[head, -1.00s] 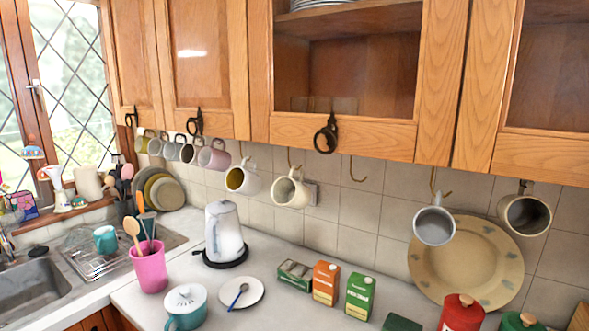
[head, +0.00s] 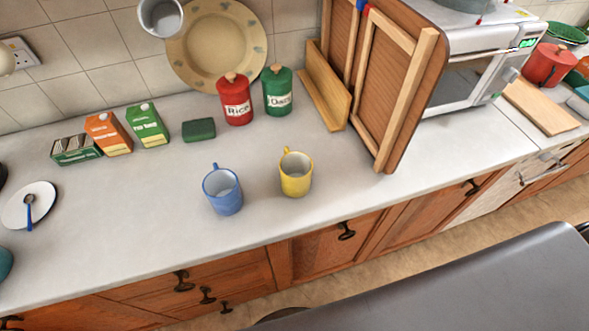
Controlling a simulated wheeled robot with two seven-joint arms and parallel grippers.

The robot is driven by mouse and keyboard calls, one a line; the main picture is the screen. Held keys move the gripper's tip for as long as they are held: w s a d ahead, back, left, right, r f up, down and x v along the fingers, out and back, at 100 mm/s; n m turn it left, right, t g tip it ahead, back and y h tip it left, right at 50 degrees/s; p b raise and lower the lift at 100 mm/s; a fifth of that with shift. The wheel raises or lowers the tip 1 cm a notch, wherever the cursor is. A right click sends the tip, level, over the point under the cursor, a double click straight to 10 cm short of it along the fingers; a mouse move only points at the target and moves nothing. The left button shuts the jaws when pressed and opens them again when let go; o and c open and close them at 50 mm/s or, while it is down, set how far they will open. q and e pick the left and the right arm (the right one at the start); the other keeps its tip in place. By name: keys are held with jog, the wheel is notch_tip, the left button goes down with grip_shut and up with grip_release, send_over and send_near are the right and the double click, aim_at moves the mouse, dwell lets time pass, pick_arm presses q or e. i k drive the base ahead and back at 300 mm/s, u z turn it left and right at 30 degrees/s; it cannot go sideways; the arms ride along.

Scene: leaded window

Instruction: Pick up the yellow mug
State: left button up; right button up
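The yellow mug (head: 296,174) stands upright on the light countertop (head: 150,215), near the middle of the head view. Its handle points to the back, toward the wall. A blue mug (head: 222,190) stands upright to its left, a short gap away. Neither of my grippers shows in the head view.
Red (head: 235,100) and green (head: 277,91) canisters stand behind the mugs. A wooden rack (head: 395,90) and microwave (head: 480,60) are to the right. Cartons (head: 147,125) and a white plate (head: 29,206) are at left. A dark grey surface (head: 450,285) fills the lower right.

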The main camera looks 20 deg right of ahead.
aim_at(296, 167)
jog(key=z, duration=0.6)
jog(key=k, duration=0.9)
jog(key=u, duration=1.3)
